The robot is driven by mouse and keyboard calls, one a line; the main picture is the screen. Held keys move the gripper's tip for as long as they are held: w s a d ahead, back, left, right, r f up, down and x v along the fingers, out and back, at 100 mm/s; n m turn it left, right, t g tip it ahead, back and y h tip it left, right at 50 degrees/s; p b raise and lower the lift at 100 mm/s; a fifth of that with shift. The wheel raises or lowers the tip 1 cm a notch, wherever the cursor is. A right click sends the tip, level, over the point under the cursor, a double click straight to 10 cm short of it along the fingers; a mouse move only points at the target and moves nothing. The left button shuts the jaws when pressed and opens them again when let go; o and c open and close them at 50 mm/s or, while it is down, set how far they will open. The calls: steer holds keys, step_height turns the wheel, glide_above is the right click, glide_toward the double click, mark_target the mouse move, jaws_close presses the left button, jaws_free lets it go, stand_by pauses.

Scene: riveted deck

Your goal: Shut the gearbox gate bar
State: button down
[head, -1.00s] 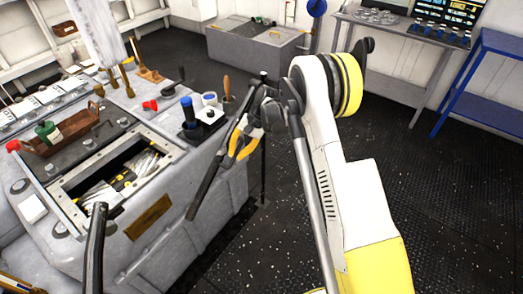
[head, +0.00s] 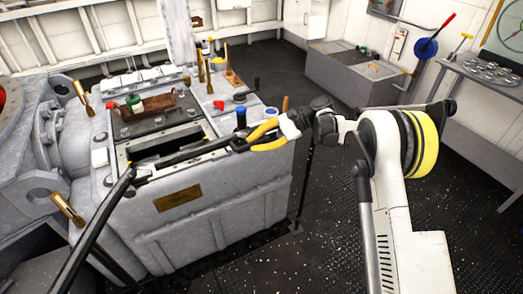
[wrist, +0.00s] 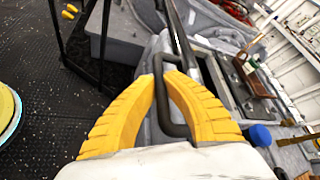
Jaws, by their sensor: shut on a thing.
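The gate bar (head: 195,153) is a long dark bar. In the head view it runs along the front of the open-topped grey gearbox (head: 195,215). Its left end appears to overlap the top of a dark slanting post (head: 95,225) at lower left; I cannot tell whether they touch. My gripper (head: 252,138), with yellow fingers, is at the bar's right part. In the wrist view my gripper (wrist: 163,78) is shut on the bar's dark U-shaped handle (wrist: 167,115). The bar (wrist: 180,35) stretches away beyond the fingers.
A thin dark upright (head: 303,185) stands right of the gearbox. Loose things lie on the gearbox top, including a rusty tray (head: 153,104) and a blue-topped item (head: 241,116). A grey chest (head: 355,75) and a side table (head: 490,85) stand behind. The floor at right is open.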

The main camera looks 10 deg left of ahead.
steer(key=shift+w+a+r, duration=0.1)
steer(key=shift+r, duration=0.2)
steer(key=c, duration=1.4)
jaws_free()
steer(key=v, duration=1.2)
steer(key=shift+f, duration=0.15)
